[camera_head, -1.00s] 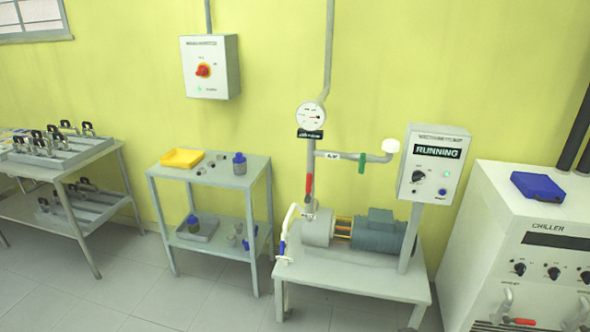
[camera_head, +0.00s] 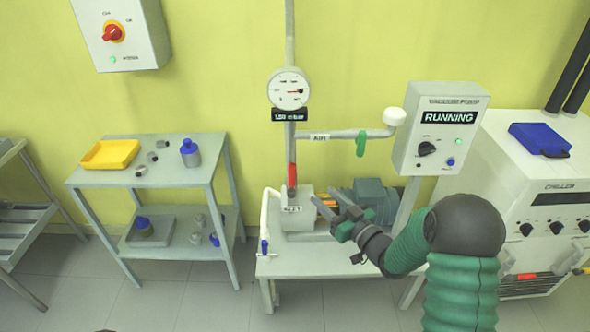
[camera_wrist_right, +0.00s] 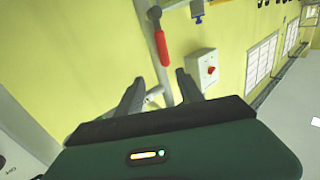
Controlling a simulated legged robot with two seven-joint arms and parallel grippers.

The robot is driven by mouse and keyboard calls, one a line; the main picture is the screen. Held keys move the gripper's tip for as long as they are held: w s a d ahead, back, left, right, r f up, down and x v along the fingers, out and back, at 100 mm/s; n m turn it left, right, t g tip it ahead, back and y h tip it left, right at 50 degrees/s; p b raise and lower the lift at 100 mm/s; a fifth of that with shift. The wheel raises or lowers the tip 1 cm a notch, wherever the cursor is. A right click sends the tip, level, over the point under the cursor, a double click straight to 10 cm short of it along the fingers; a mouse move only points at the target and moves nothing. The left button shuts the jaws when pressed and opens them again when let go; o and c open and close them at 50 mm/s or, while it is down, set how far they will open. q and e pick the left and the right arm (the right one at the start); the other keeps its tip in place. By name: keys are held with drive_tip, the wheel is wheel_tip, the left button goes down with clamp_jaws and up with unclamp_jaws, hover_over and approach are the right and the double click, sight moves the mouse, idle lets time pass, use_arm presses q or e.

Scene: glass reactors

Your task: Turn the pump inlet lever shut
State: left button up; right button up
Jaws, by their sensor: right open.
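The red pump inlet lever (camera_head: 292,177) lies in line with the vertical pipe above the pump (camera_head: 300,212). In the right wrist view the red lever (camera_wrist_right: 161,45) shows just beyond the fingertips, near the middle. My right gripper (camera_head: 327,197) is in front of the pump, a little right of and below the lever. It is open, and nothing is seen between its fingers in the wrist view (camera_wrist_right: 159,77). It appears apart from the lever. The arm and gripper hide part of the pump motor. My left gripper is not in view.
A gauge (camera_head: 290,88) sits above the lever. An air branch pipe with a green handle (camera_head: 361,144) runs right from the pipe. The control box (camera_head: 437,130) reads RUNNING. A white hose (camera_head: 266,215) hangs left of the pump. A small shelf (camera_head: 172,175) stands farther left.

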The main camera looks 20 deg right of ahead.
sight(294, 173)
drive_tip(key=x, duration=0.6)
drive_tip(key=a+x, duration=0.1)
drive_tip(key=x, duration=0.6)
drive_tip(key=shift+s+a+f, duration=0.15)
drive_tip(key=shift+a+f, duration=0.05)
drive_tip(key=shift+a, duration=0.05)
drive_tip(key=shift+w+d+f, duration=0.1)
drive_tip(key=shift+w+d, duration=0.3)
drive_tip(key=shift+w, duration=0.15)
drive_tip(key=shift+a, duration=0.25)
drive_tip(key=shift+c, duration=0.4)
drive_tip(key=shift+a, duration=0.25)
drive_tip(key=c, duration=0.5)
drive_tip(key=shift+d, duration=0.1)
clamp_jaws()
drive_tip(key=shift+d, duration=0.15)
